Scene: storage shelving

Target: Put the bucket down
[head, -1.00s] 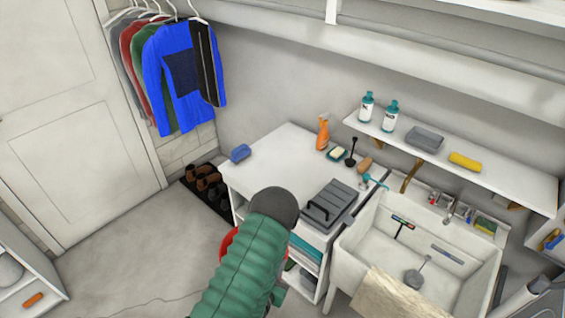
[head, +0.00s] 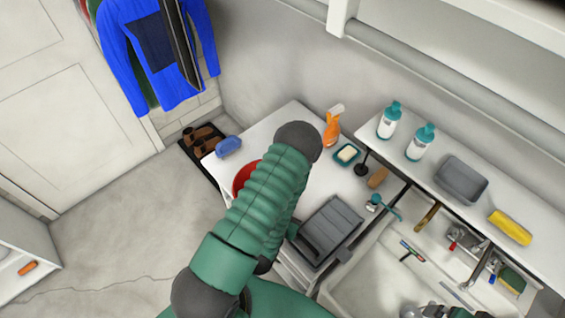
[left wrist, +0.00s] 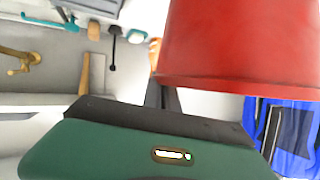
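The red bucket (head: 245,177) shows in the head view as a small part beside my green left forearm, over the left part of the white countertop (head: 284,128). The forearm hides the rest of it and my left gripper. In the left wrist view the bucket (left wrist: 240,45) fills the top right, close to the camera. The dark fingers of my left gripper (left wrist: 163,96) reach to the bucket's edge; their tips are hidden behind it. Whether the bucket touches the countertop cannot be seen. My right gripper is not in view.
On the countertop are a blue brush (head: 229,146), an orange spray bottle (head: 332,128), a soap dish (head: 347,154) and a grey toolbox-like case (head: 328,230). Bare countertop shows at the back left.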

